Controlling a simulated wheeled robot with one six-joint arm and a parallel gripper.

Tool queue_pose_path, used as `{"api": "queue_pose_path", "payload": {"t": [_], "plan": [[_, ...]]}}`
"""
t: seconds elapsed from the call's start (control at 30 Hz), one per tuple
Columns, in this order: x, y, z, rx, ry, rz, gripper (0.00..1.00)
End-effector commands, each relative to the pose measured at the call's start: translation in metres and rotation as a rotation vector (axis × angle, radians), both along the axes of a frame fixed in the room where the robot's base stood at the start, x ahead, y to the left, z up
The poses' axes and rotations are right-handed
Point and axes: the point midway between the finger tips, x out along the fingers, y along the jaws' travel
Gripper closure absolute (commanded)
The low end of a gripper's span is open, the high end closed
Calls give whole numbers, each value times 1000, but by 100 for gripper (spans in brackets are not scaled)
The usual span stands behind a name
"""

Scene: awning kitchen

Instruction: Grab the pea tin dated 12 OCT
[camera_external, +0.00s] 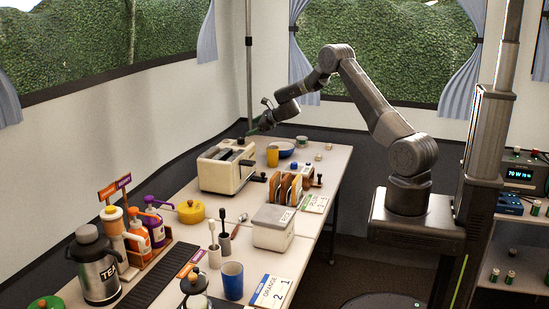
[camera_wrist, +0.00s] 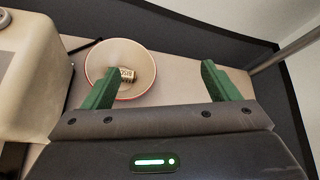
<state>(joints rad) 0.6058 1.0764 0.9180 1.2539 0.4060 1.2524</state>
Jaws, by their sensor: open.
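My gripper (camera_external: 260,126) hangs over the far end of the counter, beyond the toaster. In the wrist view my gripper (camera_wrist: 158,74) has its two green fingers wide apart with nothing held between them. A round, pale top with a red rim (camera_wrist: 101,72) lies below, mostly left of the gap and partly behind the left finger. A small label with dark print (camera_wrist: 127,75) is on it; I cannot read the date or tell whether it is the pea tin. A small tin-like round item (camera_external: 302,141) stands at the counter's far end, its print unreadable.
A cream toaster (camera_external: 225,172) stands close to my gripper, and its body (camera_wrist: 35,75) fills the left of the wrist view. A dark wall band and pole border the counter's far edge.

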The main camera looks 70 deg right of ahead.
Motion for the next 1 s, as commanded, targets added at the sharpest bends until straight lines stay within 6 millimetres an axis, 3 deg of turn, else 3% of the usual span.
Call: {"api": "queue_pose_path", "payload": {"t": [0.3, 0.47, 0.67, 1.0], "plan": [[-1, -2, -1, -17, 6, 13, 19], [-11, -19, -6, -196, 76, 153, 19], [-46, -67, -18, -613, 287, 504, 19], [-142, -169, -20, -1149, 766, 1130, 19]]}}
